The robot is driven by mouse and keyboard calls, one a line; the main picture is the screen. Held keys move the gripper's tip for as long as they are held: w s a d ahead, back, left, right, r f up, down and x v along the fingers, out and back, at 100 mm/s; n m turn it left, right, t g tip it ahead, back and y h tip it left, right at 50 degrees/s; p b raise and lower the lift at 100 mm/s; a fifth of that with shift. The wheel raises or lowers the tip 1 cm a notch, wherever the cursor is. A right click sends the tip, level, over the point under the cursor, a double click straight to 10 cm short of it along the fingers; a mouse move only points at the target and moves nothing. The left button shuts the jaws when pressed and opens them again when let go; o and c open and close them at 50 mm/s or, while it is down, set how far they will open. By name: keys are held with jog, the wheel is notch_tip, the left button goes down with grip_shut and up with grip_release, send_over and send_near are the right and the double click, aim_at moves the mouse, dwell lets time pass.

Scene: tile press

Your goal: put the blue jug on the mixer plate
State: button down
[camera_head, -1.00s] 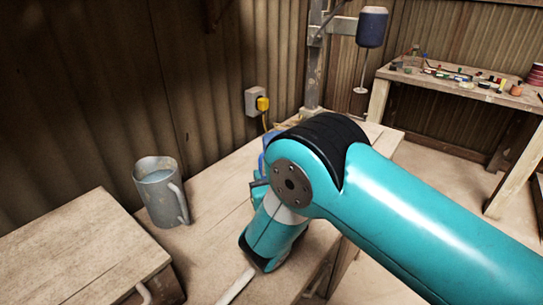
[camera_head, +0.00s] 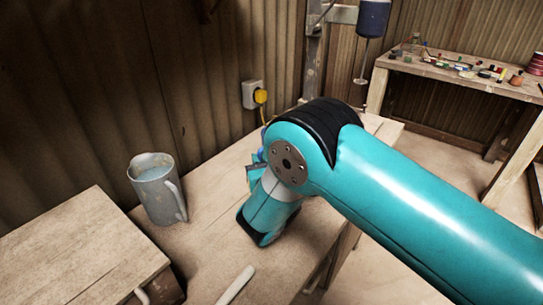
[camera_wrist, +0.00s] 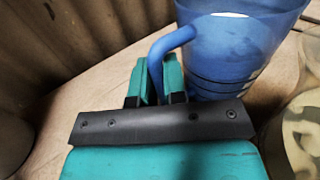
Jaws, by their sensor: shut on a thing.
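The blue jug (camera_wrist: 235,50) fills the upper right of the wrist view, upright, with its handle (camera_wrist: 158,62) toward my gripper (camera_wrist: 161,80). My gripper is shut on this handle. In the head view my arm hides nearly all of the jug; only a small blue patch (camera_head: 262,156) shows. Whether the jug touches the bench cannot be told. The mixer (camera_head: 373,18) has a dark motor and a thin stirring rod, on an arm from a post at the back. Its plate cannot be made out behind my arm.
A grey jug (camera_head: 155,190) stands on the bench (camera_head: 205,240) at left, beside a lower-left wooden table (camera_head: 75,245). A pale stick (camera_head: 237,285) lies at the front. A pale round thing (camera_wrist: 300,125) is close at the wrist view's right. A cluttered table (camera_head: 450,75) stands back right.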

jog(key=shift+a+r, duration=0.1)
jog(key=shift+r, duration=0.15)
notch_tip(320, 180, up, 20)
jog(key=p, duration=0.1)
jog(key=shift+f+p, duration=0.2)
jog(key=shift+p, duration=0.1)
dwell(0.7)
